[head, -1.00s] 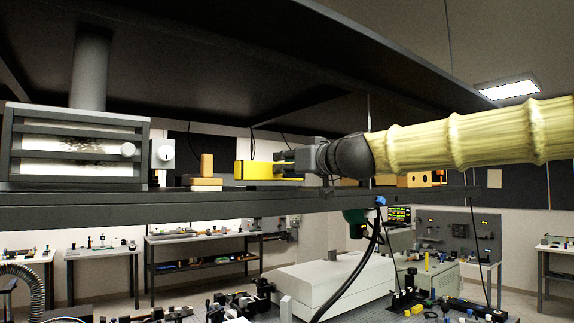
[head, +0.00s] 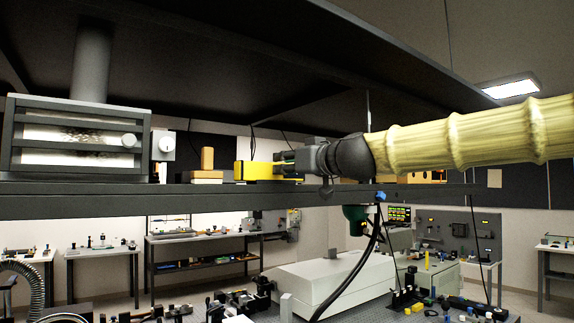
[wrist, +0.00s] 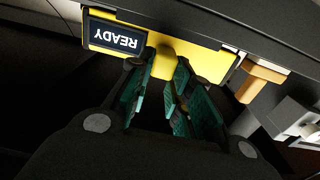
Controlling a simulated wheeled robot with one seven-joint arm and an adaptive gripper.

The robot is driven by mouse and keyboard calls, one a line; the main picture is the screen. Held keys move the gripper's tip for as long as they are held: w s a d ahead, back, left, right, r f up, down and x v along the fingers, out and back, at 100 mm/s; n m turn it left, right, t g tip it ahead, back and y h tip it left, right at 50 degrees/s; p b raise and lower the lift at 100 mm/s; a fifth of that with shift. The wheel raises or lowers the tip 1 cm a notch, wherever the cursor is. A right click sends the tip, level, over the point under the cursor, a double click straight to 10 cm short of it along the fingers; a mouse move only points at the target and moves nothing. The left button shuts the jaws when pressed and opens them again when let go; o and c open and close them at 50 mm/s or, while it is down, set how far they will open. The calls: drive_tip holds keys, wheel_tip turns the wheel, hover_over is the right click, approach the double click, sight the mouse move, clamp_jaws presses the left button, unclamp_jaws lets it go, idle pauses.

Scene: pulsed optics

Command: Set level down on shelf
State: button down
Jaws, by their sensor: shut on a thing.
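The level is a yellow box (head: 258,170). It sits at the front edge of the shelf (head: 220,196), and its lower side appears level with the shelf top; whether it touches fully cannot be told. In the wrist view the yellow level (wrist: 208,62) shows a dark panel reading READY.
Left of the level are small wooden blocks (head: 207,160) and a slatted metal housing (head: 76,140) with a duct. An orange block (head: 425,177) sits to the right on the shelf. A dark panel (head: 240,60) hangs above. An optics table is below.

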drive_tip(key=shift+f+b, duration=0.4)
drive_tip(key=shift+b, duration=0.05)
idle(0.5)
drive_tip(key=c, duration=1.2)
unclamp_jaws()
drive_tip(key=v, duration=1.2)
